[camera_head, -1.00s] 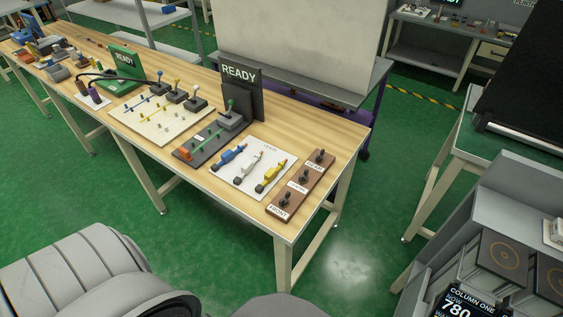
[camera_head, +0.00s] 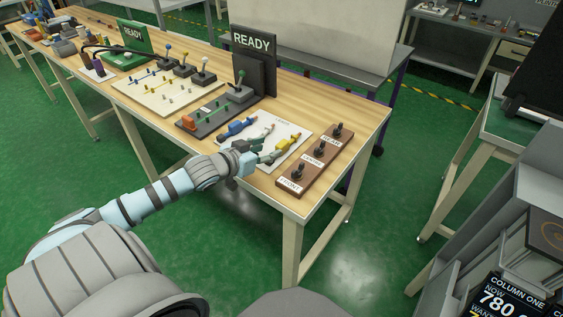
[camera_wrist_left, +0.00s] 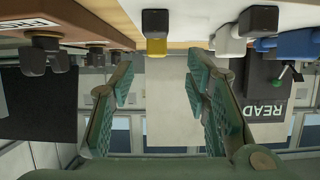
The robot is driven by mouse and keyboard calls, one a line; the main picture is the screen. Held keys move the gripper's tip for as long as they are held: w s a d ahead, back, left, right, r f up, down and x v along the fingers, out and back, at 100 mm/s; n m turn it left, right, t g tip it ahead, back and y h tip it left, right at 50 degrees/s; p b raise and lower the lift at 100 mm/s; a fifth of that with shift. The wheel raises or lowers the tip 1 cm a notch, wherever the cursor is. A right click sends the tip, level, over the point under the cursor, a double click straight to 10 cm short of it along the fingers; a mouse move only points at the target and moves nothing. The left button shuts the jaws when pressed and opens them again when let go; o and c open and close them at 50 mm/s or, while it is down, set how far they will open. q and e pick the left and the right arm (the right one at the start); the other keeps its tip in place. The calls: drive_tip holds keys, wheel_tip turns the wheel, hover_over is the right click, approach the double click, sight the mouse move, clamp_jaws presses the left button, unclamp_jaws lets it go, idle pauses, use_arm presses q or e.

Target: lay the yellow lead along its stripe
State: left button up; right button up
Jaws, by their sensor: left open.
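The yellow lead (camera_head: 283,145) lies on a white sheet (camera_head: 297,133) near the right end of the wooden table, partly hidden behind my left gripper. My left gripper (camera_head: 262,156) is open and empty, beside the near end of the yellow lead. In the left wrist view the lead's black and yellow end (camera_wrist_left: 156,46) shows at the top, ahead of the gap between the open fingers (camera_wrist_left: 160,80).
The white lead (camera_head: 258,136) and blue lead (camera_head: 237,127) lie beside the yellow one. A brown switch block (camera_head: 313,162) is close on the right. A dark board (camera_head: 210,116) and a READY sign (camera_head: 252,64) stand behind and left.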

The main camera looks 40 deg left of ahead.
sight(281, 144)
use_arm(q)
drive_tip(key=b+x, duration=0.3)
drive_tip(key=x, duration=0.3)
drive_tip(key=shift+w+d, duration=0.2)
drive_tip(key=shift+w, duration=0.1)
drive_tip(key=shift+r, duration=0.1)
drive_tip(key=shift+c, duration=0.8)
clamp_jaws()
